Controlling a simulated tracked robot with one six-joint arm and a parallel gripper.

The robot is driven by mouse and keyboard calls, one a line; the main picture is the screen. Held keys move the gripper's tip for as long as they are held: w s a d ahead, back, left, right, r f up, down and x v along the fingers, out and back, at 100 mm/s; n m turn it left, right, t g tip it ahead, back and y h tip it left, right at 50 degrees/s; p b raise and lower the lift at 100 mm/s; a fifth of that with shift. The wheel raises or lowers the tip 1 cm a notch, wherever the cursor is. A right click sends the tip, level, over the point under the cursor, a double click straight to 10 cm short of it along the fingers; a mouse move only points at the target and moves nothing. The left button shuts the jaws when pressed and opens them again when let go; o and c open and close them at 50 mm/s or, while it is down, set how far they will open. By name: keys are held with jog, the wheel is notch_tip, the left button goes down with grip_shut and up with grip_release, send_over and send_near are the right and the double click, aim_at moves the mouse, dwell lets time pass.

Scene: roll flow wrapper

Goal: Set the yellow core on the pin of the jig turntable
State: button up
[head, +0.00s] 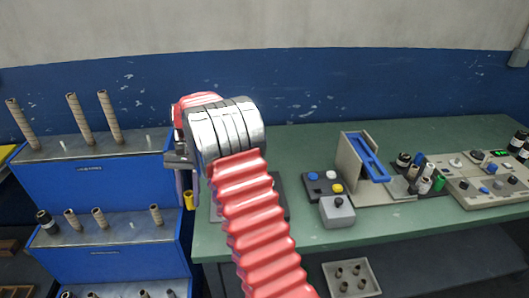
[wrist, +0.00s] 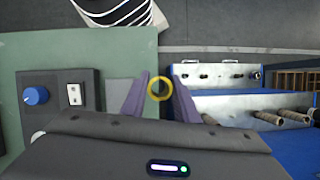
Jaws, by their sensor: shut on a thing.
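My gripper (wrist: 158,92) is shut on the yellow core (wrist: 159,88), which shows as an upright-facing ring between its two purple fingers in the wrist view. In the head view the yellow core (head: 188,200) hangs below my gripper, by the left edge of the green bench (head: 310,240). A dark unit with a blue knob (wrist: 36,95) and a white switch (wrist: 74,94) lies on the bench in the wrist view, left of the core. A grey plate (wrist: 117,91) is beside it, partly behind a finger. My arm hides most of this unit in the head view; I cannot make out a pin.
A blue stepped rack (head: 95,180) with brown cores on pegs stands close left of the bench. On the bench are a button box (head: 338,211), a blue-and-beige stand (head: 365,160) and control panels (head: 485,185). Bare bench lies along the front.

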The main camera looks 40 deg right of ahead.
jog(key=s+d+r+m+t, duration=0.1)
jog(key=d+r+m+t, duration=0.1)
jog(key=d+m, duration=0.6)
jog(key=s+d+r+m+t+h, duration=0.1)
jog(key=d+r+m+t, duration=0.1)
jog(key=d+m, duration=0.6)
jog(key=s+d+r+m+t+h, duration=0.1)
jog(key=d+m+t, duration=0.3)
jog(key=d+m, duration=0.5)
jog(key=s+d+r, duration=0.1)
jog(key=d, duration=0.2)
jog(key=shift+d, duration=0.35)
jog(key=shift+f, duration=0.15)
jog(key=shift+f, duration=2.35)
jog(key=shift+f, duration=2.1)
jog(key=o, duration=1.1)
jog(key=shift+o, duration=0.4)
